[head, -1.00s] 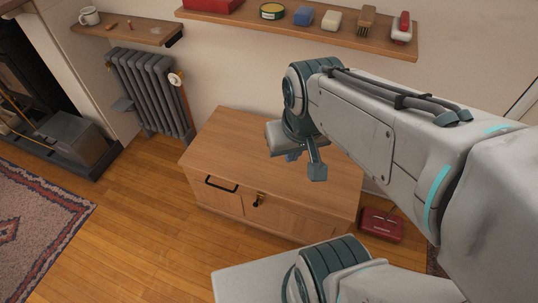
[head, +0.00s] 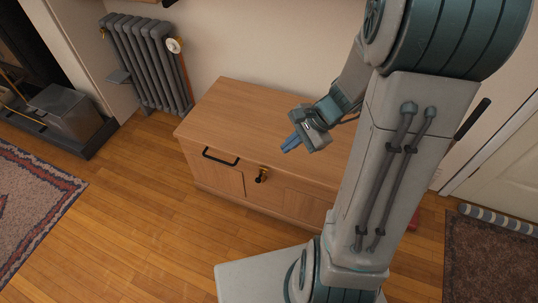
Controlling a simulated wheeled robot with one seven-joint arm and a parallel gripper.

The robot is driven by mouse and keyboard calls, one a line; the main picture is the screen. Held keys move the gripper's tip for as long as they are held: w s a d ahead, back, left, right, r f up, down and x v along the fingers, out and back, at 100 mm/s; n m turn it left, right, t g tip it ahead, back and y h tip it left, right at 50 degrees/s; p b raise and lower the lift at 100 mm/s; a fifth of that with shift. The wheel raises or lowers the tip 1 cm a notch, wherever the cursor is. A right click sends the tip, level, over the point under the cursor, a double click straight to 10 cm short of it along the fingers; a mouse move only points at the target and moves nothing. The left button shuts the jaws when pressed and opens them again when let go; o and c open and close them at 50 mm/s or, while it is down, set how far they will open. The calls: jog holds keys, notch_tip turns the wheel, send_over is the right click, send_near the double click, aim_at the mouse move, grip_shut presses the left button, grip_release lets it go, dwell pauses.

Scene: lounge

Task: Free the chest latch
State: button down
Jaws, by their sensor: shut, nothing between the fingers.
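The wooden chest (head: 255,109) stands against the wall in the middle of the head view, its lid down. A small latch (head: 262,175), dark with a brass-coloured part, sits on its front near the lid edge. A black handle (head: 220,157) is to the left of the latch. My gripper (head: 287,147) is shut and empty, and appears above the lid, up and right of the latch and apart from it. My arm hides the right end of the chest.
A grey radiator (head: 147,62) stands left of the chest. A metal box (head: 66,111) is by the fireplace at far left. A patterned rug (head: 35,205) lies at left and a dark mat (head: 490,258) at right. The wooden floor in front of the chest is clear.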

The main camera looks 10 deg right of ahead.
aim_at(276, 170)
jog(key=w+d+f+m+t+b, duration=0.1)
jog(key=d+f+m+b, duration=0.3)
jog(key=f, duration=0.6)
jog(key=w+d+f+m+t+b, duration=0.2)
jog(key=f+m, duration=0.5)
jog(key=f, duration=0.4)
jog(key=w+d+b, duration=0.1)
jog(key=d+b, duration=0.1)
jog(key=shift+w+d+f+y, duration=0.15)
jog(key=shift+w+d+y, duration=0.05)
jog(key=shift+d+y, duration=0.15)
jog(key=b+x, duration=0.3)
jog(key=x, duration=0.7)
jog(key=shift+w+b, duration=0.1)
jog(key=shift+b, duration=0.25)
jog(key=w+a, duration=0.2)
jog(key=a, duration=0.1)
jog(key=shift+w, duration=0.15)
jog(key=shift+w+a, duration=0.1)
jog(key=shift+r, duration=0.2)
